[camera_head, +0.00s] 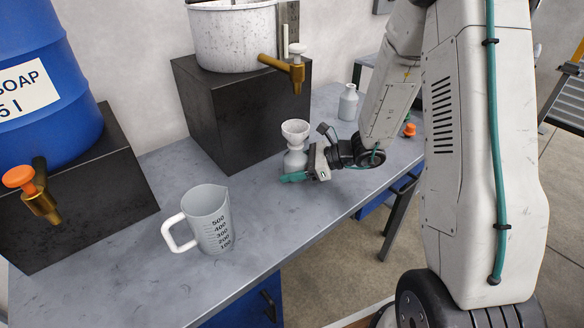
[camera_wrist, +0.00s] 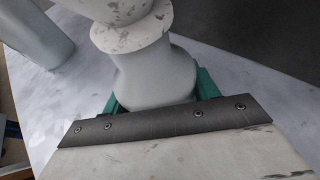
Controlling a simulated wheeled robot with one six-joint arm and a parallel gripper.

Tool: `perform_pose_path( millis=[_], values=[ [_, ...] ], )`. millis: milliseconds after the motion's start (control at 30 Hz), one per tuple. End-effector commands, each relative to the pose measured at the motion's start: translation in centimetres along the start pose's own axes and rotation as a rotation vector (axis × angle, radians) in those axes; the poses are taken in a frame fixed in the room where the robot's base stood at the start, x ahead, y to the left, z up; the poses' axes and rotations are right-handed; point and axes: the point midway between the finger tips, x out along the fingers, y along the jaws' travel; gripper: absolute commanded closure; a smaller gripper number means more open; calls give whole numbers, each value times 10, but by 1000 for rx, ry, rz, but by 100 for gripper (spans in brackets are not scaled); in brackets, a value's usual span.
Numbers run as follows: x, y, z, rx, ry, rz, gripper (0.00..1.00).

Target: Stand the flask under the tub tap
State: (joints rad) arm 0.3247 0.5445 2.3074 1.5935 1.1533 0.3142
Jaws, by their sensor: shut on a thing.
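The pale grey flask (camera_head: 294,163) is upright, with a speckled white funnel (camera_head: 296,129) in its mouth. My gripper (camera_head: 293,177) is shut on the flask's lower body from the right, its teal fingers on either side. The wrist view shows the flask (camera_wrist: 145,78) between the fingers, with part of the funnel (camera_wrist: 125,12) above. The white tub (camera_head: 232,38) sits on a black block and has a brass tap (camera_head: 290,70) with a white knob. In the head view the funnel appears below the tap's spout; I cannot tell exact alignment or whether the flask touches the bench.
The black block (camera_head: 222,118) stands close behind the flask. A measuring jug (camera_head: 209,220) stands front left on the grey bench (camera_head: 120,280). A blue soap barrel (camera_head: 50,90) with an orange-knobbed tap is at left. A small pale bottle (camera_head: 347,104) stands at back right.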

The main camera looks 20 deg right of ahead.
Motion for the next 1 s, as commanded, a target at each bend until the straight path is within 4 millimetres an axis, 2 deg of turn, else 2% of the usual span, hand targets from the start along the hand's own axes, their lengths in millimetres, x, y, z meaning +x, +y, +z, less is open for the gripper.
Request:
perform_pose_path(
  millis=[67, 100, 167, 200, 567, 667, 1000],
  values=[
    [1, 0, -2, 0, 0, 0, 65],
    [1, 0, -3, 0, 0, 0, 38],
    [1, 0, -2, 0, 0, 0, 21],
    [1, 0, -2, 0, 0, 0, 19],
    [-4, 0, 0, 1, 0, -2, 19],
    [-19, -1, 0, 1, -1, -4, 19],
    [-91, -1, 0, 0, 0, -5, 19]
  ],
)
